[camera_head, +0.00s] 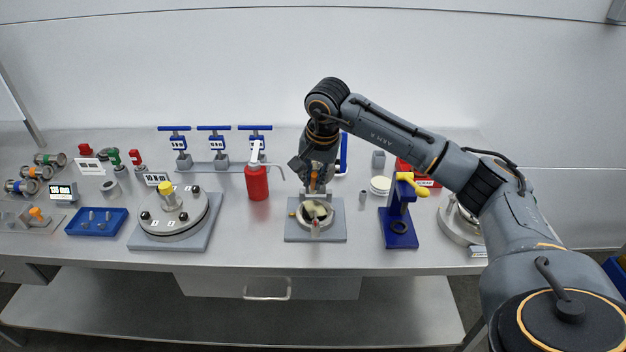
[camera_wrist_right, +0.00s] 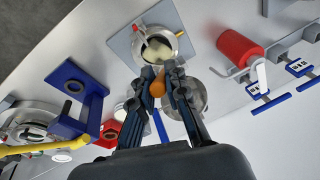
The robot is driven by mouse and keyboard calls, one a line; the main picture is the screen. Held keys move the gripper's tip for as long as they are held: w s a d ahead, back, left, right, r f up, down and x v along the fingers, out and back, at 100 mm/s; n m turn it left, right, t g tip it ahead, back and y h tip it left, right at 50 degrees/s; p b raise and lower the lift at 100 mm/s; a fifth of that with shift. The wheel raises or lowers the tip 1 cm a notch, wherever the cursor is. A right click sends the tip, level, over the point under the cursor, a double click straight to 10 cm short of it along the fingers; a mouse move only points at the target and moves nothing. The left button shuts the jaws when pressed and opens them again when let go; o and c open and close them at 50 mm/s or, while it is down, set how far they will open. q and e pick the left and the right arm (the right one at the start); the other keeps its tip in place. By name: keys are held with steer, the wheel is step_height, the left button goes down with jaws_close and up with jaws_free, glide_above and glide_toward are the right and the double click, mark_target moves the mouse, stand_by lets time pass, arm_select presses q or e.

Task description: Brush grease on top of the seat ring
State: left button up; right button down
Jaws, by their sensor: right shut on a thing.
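The metal seat ring (camera_head: 299,217) sits on a square grey plate (camera_head: 333,234) near the middle of the bench. It also shows in the wrist view (camera_wrist_right: 139,39). My right gripper (camera_head: 316,183) is above the ring, shut on the orange handle of a brush (camera_wrist_right: 157,84). The brush points down, with its pale head (camera_head: 315,209) at the ring opening. I cannot tell whether the bristles touch the ring's top. The gripper partly hides the brush handle in the head view. My left gripper is not in view.
A red bottle (camera_head: 257,183) stands left of the plate. A blue stand with a yellow lever (camera_head: 400,226) is to its right. A flanged disc on a plate (camera_head: 206,219) and a blue tray (camera_head: 96,231) lie further left. Blue-handled valves (camera_head: 213,145) line the back.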

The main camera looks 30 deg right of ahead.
step_height(320, 180, up, 2)
steer(key=shift+a+p, duration=0.15)
steer(key=shift+p, duration=0.2)
steer(key=shift+r, duration=0.15)
steer(key=shift+w, duration=0.1)
stand_by(0.4)
